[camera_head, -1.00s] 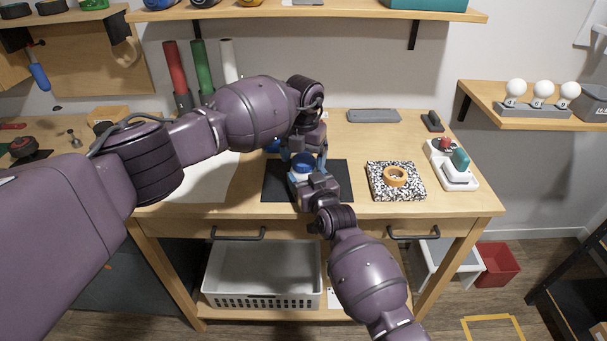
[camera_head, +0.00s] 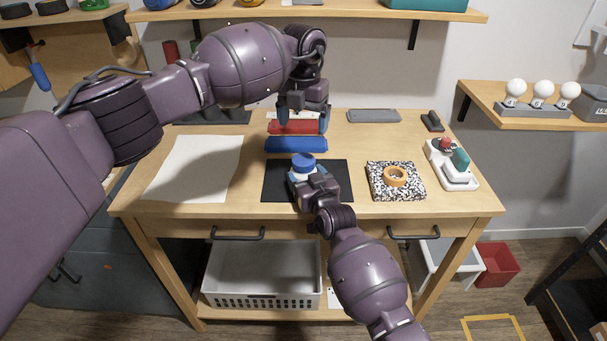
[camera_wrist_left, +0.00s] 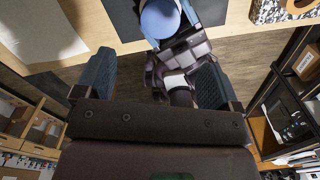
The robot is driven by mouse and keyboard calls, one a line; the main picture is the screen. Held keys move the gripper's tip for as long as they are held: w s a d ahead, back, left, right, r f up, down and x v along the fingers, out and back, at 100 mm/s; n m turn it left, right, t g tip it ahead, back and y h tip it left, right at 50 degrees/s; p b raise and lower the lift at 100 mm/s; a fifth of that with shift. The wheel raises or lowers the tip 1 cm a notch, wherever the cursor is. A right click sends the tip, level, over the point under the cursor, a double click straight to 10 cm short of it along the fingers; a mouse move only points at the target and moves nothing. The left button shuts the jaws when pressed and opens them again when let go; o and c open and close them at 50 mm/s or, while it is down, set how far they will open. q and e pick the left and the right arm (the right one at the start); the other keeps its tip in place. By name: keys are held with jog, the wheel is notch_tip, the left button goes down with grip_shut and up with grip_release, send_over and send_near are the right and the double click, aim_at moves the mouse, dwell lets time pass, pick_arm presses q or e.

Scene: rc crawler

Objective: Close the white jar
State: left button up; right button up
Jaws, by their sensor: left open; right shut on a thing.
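The white jar (camera_head: 297,171) stands on the black mat (camera_head: 335,170), with a round blue lid (camera_head: 303,160) on its top. I cannot tell whether the lid is tightened. My right gripper (camera_head: 301,178) is shut on the jar from the front right and hides most of its body. My left gripper (camera_head: 303,124) is open and empty, above and behind the jar, apart from the lid. In the left wrist view the blue lid (camera_wrist_left: 160,19) shows at the top, beyond the spread fingers of my left gripper (camera_wrist_left: 156,62).
A white sheet (camera_head: 195,168) lies at left. An orange tape roll (camera_head: 396,176) on a speckled block and a white control box (camera_head: 453,165) are at right. A shelf (camera_head: 360,14) hangs above.

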pick_arm(q)
jog(key=shift+r, duration=0.85)
pick_arm(e)
jog(key=o, duration=1.8)
jog(key=shift+s+d, duration=0.2)
jog(key=shift+s, duration=0.25)
pick_arm(q)
jog(key=shift+s+r+p, duration=0.2)
jog(key=shift+r+p, duration=0.7)
jog(key=shift+r, duration=1)
pick_arm(e)
jog(key=v, duration=0.9)
jog(key=shift+s, duration=0.4)
jog(key=shift+d, duration=0.1)
